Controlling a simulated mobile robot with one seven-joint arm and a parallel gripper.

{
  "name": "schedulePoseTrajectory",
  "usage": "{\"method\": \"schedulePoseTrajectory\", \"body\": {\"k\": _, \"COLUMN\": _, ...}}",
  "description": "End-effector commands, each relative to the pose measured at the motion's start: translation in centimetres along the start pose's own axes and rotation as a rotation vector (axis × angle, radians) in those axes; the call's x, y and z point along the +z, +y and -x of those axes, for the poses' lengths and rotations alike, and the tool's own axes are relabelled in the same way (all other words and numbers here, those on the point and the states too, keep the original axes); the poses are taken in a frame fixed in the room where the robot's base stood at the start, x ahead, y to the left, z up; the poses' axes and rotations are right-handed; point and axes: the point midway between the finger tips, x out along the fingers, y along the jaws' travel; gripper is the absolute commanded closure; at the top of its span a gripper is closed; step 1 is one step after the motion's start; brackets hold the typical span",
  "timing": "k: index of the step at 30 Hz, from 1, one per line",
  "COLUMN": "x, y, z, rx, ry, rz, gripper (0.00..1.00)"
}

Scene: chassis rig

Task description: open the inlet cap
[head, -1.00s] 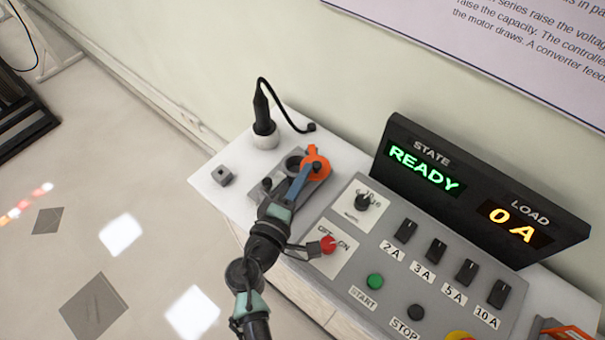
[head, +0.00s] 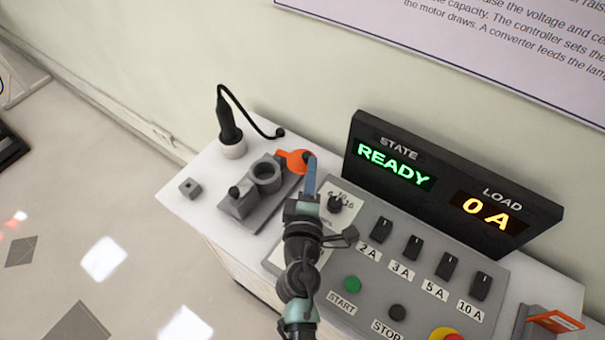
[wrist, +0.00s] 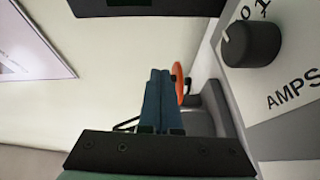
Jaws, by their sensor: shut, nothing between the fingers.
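The inlet (head: 266,172) is a grey round socket on a grey block on the bench, with its mouth uncovered. The orange cap (head: 293,161) is swung aside, off the mouth, to the back right of the inlet. My gripper (head: 309,168) has its blue fingers together, with nothing between them. Its tips are at the right end of the cap; I cannot tell if they touch. In the wrist view the cap shows as a thin orange edge (wrist: 178,82) just right of the closed fingers (wrist: 157,95), partly hidden by them.
A black plug (head: 228,125) stands in a white holder behind the inlet, its cable curving right. A small grey block (head: 190,187) lies to the left. The control panel (head: 375,265), with knobs and buttons, is to the right. The display (head: 440,175) reads READY and 0 A.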

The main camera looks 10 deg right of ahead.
Motion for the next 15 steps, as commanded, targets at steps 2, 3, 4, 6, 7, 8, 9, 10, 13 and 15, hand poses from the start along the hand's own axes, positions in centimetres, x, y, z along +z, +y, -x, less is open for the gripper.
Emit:
{"method": "schedulePoseTrajectory", "body": {"k": 2, "x": 0.3, "y": 0.1, "z": -0.4, "rx": 0.000, "ry": -0.002, "rz": -0.002, "gripper": 1.00}}
{"method": "schedulePoseTrajectory", "body": {"k": 3, "x": 0.5, "y": 0.1, "z": -0.6, "rx": 0.001, "ry": -0.002, "rz": -0.001, "gripper": 1.00}}
{"method": "schedulePoseTrajectory", "body": {"k": 4, "x": 0.5, "y": 0.1, "z": -0.7, "rx": 0.001, "ry": -0.002, "rz": 0.000, "gripper": 1.00}}
{"method": "schedulePoseTrajectory", "body": {"k": 6, "x": 0.7, "y": 0.2, "z": -0.9, "rx": 0.000, "ry": -0.002, "rz": -0.001, "gripper": 1.00}}
{"method": "schedulePoseTrajectory", "body": {"k": 7, "x": 0.8, "y": 0.1, "z": -1.0, "rx": 0.000, "ry": -0.002, "rz": -0.001, "gripper": 1.00}}
{"method": "schedulePoseTrajectory", "body": {"k": 8, "x": 0.8, "y": 0.2, "z": -1.1, "rx": 0.000, "ry": -0.002, "rz": -0.001, "gripper": 1.00}}
{"method": "schedulePoseTrajectory", "body": {"k": 9, "x": 0.8, "y": 0.2, "z": -1.1, "rx": 0.000, "ry": -0.002, "rz": 0.000, "gripper": 1.00}}
{"method": "schedulePoseTrajectory", "body": {"k": 10, "x": 0.9, "y": 0.2, "z": -1.2, "rx": 0.000, "ry": -0.002, "rz": 0.000, "gripper": 1.00}}
{"method": "schedulePoseTrajectory", "body": {"k": 13, "x": 0.9, "y": 0.2, "z": -1.3, "rx": 0.000, "ry": -0.002, "rz": 0.000, "gripper": 1.00}}
{"method": "schedulePoseTrajectory", "body": {"k": 15, "x": 1.0, "y": 0.2, "z": -1.4, "rx": 0.000, "ry": -0.002, "rz": 0.000, "gripper": 1.00}}
